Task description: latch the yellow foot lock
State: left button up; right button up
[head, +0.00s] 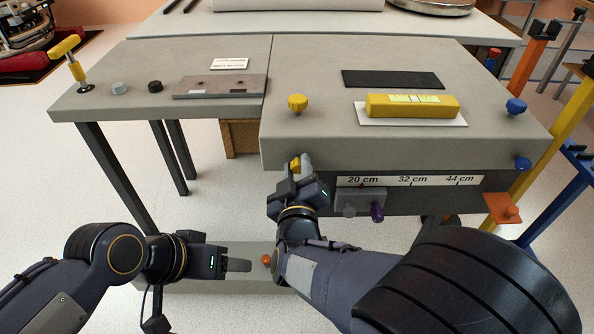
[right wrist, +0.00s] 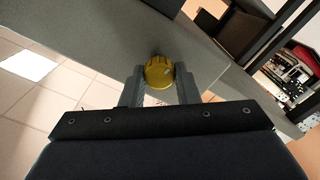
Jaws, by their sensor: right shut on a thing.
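A yellow knob (head: 295,166) sits on the front face of the right-hand grey bench section, near its left end. My right gripper (head: 297,168) is shut on this knob. In the right wrist view the ribbed yellow knob (right wrist: 159,72) shows between the two fingertips, against the grey bench face. Another yellow knob (head: 297,103) stands on the bench top above it. I cannot tell from the pictures which knob is the foot lock. My left gripper (head: 240,265) is low in front of the bench, next to a small orange ball (head: 265,259); its finger gap does not show.
A yellow bar (head: 412,106) lies on a white plate on the bench top. Blue knobs (head: 516,105) are at the right end. A scale strip (head: 410,181) and a slider with a purple knob (head: 377,211) are below the front edge. Yellow and blue posts stand at right.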

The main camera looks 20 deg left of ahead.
jog(key=m+b, duration=0.2)
jog(key=m, duration=0.2)
jog(key=shift+d+f+m, duration=0.1)
jog(key=shift+f+m, duration=0.05)
jog(key=shift+m, duration=0.15)
jog(key=m+b, duration=0.2)
jog(key=m, duration=0.1)
jog(key=shift+d+m+b, duration=0.1)
jog(key=shift+m+b, duration=0.2)
jog(key=shift+b, duration=0.1)
jog(key=m+b, duration=0.3)
jog(key=m, duration=0.2)
jog(key=shift+f+b, duration=0.1)
jog(key=shift+b, duration=0.2)
jog(key=shift+m+b, duration=0.75)
jog(key=shift+m, duration=0.85)
jog(key=o, duration=1)
jog(key=shift+r, duration=0.2)
